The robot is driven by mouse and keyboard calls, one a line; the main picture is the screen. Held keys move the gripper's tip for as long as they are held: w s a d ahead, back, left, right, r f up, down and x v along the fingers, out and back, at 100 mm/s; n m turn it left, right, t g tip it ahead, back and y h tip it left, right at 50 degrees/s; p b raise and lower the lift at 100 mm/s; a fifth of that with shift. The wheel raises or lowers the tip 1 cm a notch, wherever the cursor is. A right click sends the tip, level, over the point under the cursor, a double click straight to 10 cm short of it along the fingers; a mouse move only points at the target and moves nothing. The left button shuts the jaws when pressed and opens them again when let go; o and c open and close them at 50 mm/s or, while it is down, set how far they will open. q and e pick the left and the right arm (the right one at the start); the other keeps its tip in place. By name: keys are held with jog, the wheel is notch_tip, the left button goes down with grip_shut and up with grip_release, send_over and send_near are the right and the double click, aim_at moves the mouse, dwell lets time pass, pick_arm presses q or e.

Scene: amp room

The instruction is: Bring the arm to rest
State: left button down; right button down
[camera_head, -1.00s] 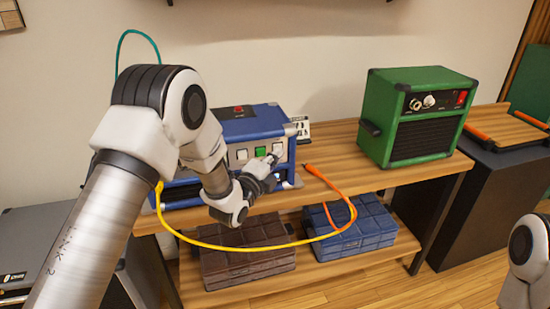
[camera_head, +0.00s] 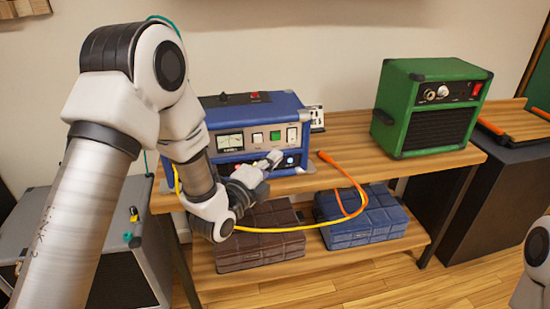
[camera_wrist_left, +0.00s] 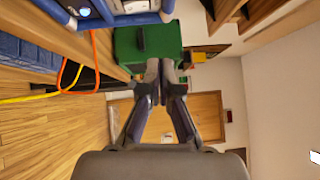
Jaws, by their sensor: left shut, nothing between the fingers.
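My left arm comes in from the left in the head view. Its gripper (camera_head: 272,160) is shut and empty, in front of the lower front of the blue amplifier (camera_head: 232,112). In the left wrist view the fingers of the left gripper (camera_wrist_left: 160,68) are together with nothing between them. The amplifier has a meter, a green button and white switches on its front, and a lit blue spot low on the right. Part of its front is hidden by my arm. Only a piece of my right arm shows at the right edge; its gripper is out of view.
A green amplifier (camera_head: 428,106) stands on the wooden bench (camera_head: 345,150). An orange-yellow cable (camera_head: 365,205) hangs over the bench's front edge. A brown case (camera_head: 262,243) and a blue case (camera_head: 358,220) lie on the lower shelf. A grey cabinet (camera_head: 140,262) stands at left.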

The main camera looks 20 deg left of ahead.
pick_arm(q)
jog(key=shift+s+r, duration=0.1)
jog(key=s+f+n+g+y+p, duration=0.15)
jog(key=s+f+g+p, duration=0.25)
jog(key=s+f, duration=0.45)
jog(key=s+f+n+g+y+p, duration=0.1)
jog(key=s+f+n+g+p, duration=0.3)
jog(key=f, duration=0.7)
jog(key=s+f+n+g, duration=0.2)
jog(key=s+n, duration=0.3)
jog(key=s, duration=0.3)
jog(key=s+a+f+n+g+y+p, duration=0.1)
jog(key=s+f+n+g, duration=0.2)
jog(key=s+n+g, duration=0.2)
jog(key=s+a+f+n+g+p, duration=0.1)
jog(key=s+f+n+g, duration=0.1)
jog(key=s+n, duration=0.4)
jog(key=s+g, duration=0.1)
jog(key=s, duration=0.4)
jog(key=shift+f+g, duration=0.3)
jog(key=shift+g, duration=0.1)
